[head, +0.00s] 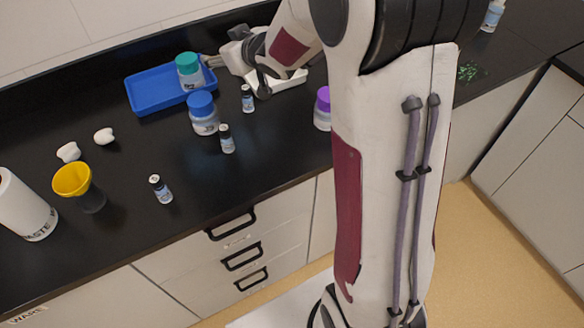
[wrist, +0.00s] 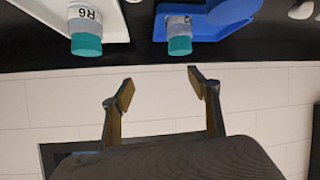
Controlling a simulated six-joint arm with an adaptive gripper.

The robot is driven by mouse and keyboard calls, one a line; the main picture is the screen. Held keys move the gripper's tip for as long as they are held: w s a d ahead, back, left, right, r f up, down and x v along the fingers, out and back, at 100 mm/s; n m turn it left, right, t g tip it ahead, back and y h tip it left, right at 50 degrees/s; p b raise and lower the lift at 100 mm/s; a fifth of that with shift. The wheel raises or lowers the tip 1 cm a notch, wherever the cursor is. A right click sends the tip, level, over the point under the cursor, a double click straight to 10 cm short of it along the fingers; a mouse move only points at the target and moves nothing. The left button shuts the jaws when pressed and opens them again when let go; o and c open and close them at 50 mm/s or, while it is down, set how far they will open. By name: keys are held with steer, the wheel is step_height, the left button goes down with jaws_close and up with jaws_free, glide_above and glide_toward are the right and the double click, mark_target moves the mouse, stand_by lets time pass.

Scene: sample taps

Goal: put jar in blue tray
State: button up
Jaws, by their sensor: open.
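The blue tray (head: 143,97) lies at the back of the black counter. A jar with a teal lid (head: 189,72) stands inside it; this jar also shows in the wrist view (wrist: 179,36). A second teal-lidded jar, marked R6 (wrist: 84,28), stands on a white tray (wrist: 44,12) beside the blue one; my arm hides this jar in the head view.
A blue-lidded jar (head: 203,113) stands just in front of the blue tray. Small dark-capped vials (head: 227,139) and a purple-lidded jar (head: 322,108) stand nearby. A yellow funnel (head: 72,180) and white waste container (head: 24,206) are at left. A wall runs behind the counter.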

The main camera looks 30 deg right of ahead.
steer(key=s+d+r+m+g+h, duration=0.1)
steer(key=s+d+r+m+h, duration=0.15)
steer(key=s+r, duration=0.4)
steer(key=s+a+f+g, duration=0.1)
steer(key=s+a+g, duration=0.1)
steer(key=s, duration=0.9)
steer(key=s+a+f+g, duration=0.1)
steer(key=s+a+g, duration=0.1)
steer(key=s, duration=0.9)
steer(key=s+a+f+g, duration=0.1)
steer(key=s+a, duration=0.1)
steer(key=s, duration=0.9)
steer(key=shift+s+a+f+m+g+y, duration=0.2)
steer(key=shift+a+f+m+g+y, duration=0.05)
steer(key=shift+a+m+g+y, duration=0.15)
